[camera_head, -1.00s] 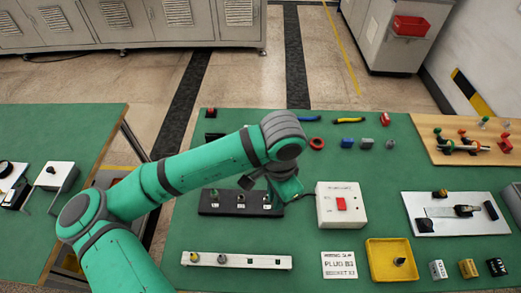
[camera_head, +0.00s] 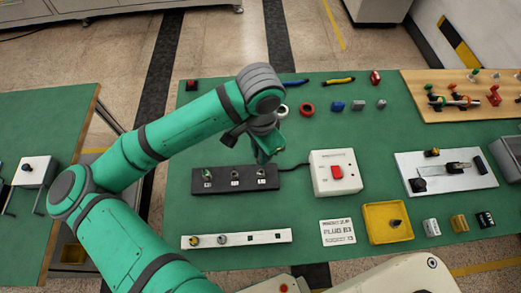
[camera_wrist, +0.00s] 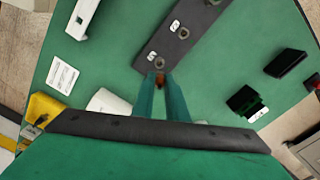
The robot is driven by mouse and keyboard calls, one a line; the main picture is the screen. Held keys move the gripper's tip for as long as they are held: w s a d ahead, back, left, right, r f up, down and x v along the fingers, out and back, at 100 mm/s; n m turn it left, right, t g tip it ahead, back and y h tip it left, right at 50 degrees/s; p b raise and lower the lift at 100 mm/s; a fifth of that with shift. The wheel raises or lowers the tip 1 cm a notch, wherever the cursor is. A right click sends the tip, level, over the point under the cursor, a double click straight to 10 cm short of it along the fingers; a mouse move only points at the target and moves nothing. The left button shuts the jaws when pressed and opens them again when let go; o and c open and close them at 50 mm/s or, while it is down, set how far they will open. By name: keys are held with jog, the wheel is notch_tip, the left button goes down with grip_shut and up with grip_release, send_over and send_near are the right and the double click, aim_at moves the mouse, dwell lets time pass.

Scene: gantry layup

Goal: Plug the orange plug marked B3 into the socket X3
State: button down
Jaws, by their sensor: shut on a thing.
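My gripper (camera_wrist: 160,82) is shut on a small orange plug (camera_wrist: 160,77), which shows only as a sliver between the fingertips; its B3 mark cannot be read. In the head view, my gripper (camera_head: 268,158) hangs over the right end of the black socket strip (camera_head: 221,187). In the wrist view, the plug is close to the end socket (camera_wrist: 158,62) of the strip (camera_wrist: 170,46); I cannot tell whether they touch. The left socket holds a greenish plug (camera_head: 207,174). The socket labels are too small to read surely. A card (camera_head: 338,232) reads plug B3, socket X3.
A white box (camera_head: 322,184) with a red switch stands right of the strip, joined by a cable. A white rail (camera_head: 265,237) with small plugs lies in front. A yellow tray (camera_head: 375,234) and small blocks lie to the right. Green table is clear between them.

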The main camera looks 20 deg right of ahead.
jog(key=shift+w+f, duration=0.1)
jog(key=shift+f, duration=2.45)
jog(key=shift+f, duration=1.3)
jog(key=c, duration=1.7)
grip_release()
jog(key=shift+o, duration=0.2)
jog(key=shift+r, duration=0.1)
